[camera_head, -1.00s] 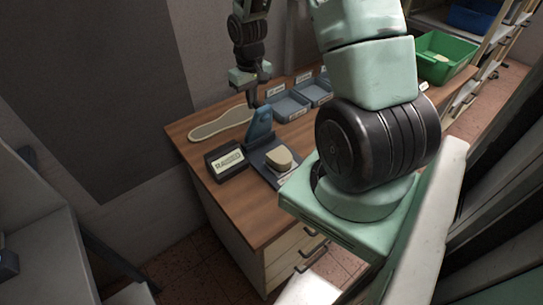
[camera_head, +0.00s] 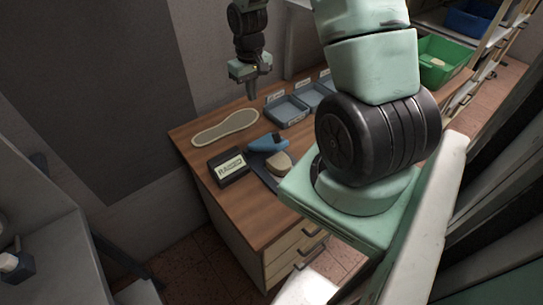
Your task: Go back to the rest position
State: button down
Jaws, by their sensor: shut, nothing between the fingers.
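My gripper (camera_head: 252,91) hangs from the arm at the top of the view, fingers down. It is shut and empty, above the far part of the wooden desk and apart from the things on it. A blue piece (camera_head: 265,144) lies low on the desk over a dark base (camera_head: 262,171). A beige rounded block (camera_head: 279,164) is beside its near side. Part of the dark base is hidden by my own arm.
A black display box (camera_head: 229,168) stands left of the blue piece. A beige sole (camera_head: 226,127) lies behind it. Blue trays (camera_head: 287,111) stand at the back. A green bin (camera_head: 440,62) is at the far right. The desk's front left is clear.

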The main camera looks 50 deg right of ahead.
jog(key=shift+w+r+p, duration=0.2)
jog(key=shift+r+p, duration=0.2)
jog(key=shift+r, duration=0.55)
jog(key=s+a+r+n+b, duration=0.1)
jog(key=s+a+n+b, duration=0.15)
jog(key=a, duration=0.95)
jog(key=s+a+r+n+b, duration=0.1)
jog(key=a+n+b, duration=0.25)
jog(key=a, duration=0.85)
jog(key=s+a+n+b, duration=0.4)
jog(key=s+a, duration=0.8)
jog(key=s, duration=0.5)
jog(key=shift+a+n+y+b, duration=0.3)
jog(key=shift+n+b, duration=0.1)
jog(key=shift+b, duration=0.2)
jog(key=shift+w+r, duration=0.1)
